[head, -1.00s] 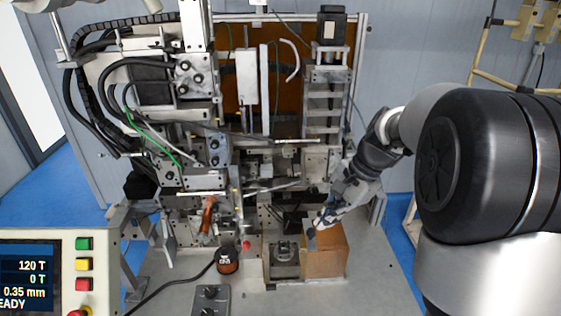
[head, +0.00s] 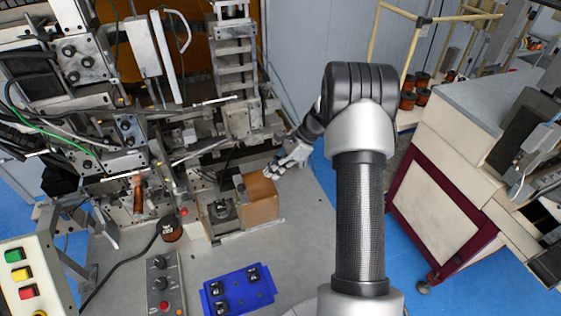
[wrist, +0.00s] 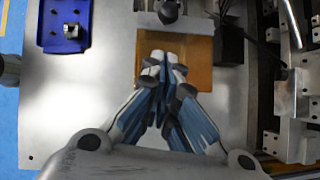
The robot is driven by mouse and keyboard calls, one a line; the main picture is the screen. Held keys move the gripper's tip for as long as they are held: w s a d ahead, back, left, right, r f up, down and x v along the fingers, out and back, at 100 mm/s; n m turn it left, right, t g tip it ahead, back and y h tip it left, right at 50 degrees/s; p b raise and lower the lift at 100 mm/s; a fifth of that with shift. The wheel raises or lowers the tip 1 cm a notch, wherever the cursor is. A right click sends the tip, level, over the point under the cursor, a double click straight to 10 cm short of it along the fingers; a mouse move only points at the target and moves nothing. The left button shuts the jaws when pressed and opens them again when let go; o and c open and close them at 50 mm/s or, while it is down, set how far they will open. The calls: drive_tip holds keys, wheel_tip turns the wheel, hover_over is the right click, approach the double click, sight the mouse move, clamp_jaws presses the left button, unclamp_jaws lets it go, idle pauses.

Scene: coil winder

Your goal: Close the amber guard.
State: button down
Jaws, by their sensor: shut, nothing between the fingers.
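The amber guard (head: 259,199) is a box-like orange-brown cover on the machine's grey bed. It stands just right of a small open nest (head: 222,211) holding a dark part. In the wrist view the guard shows as a flat amber panel (wrist: 200,72) under my fingers. My gripper (head: 270,175) is shut and empty at the guard's upper back right edge. Its closed fingertips (wrist: 164,62) overlap the panel in the wrist view; I cannot tell whether they touch it.
A blue tray (head: 238,290) with several dark parts lies on the bed in front. A control box (head: 163,283) and a copper-coloured spool (head: 172,231) are to the left. The winder's tooling (head: 238,117) rises behind. The bed right of the guard is clear.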

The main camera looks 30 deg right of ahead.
approach(247, 192)
drive_tip(key=f, duration=0.1)
drive_tip(key=a+f, duration=0.1)
drive_tip(key=shift+a+f+p, duration=0.15)
drive_tip(key=shift+f+p, duration=0.15)
drive_tip(key=shift+w+a+f, duration=0.25)
drive_tip(key=shift+a, duration=0.35)
drive_tip(key=shift+a, duration=0.1)
drive_tip(key=w+a+b, duration=0.1)
drive_tip(key=w+a, duration=0.1)
drive_tip(key=a, duration=1.1)
drive_tip(key=shift+w, duration=0.3)
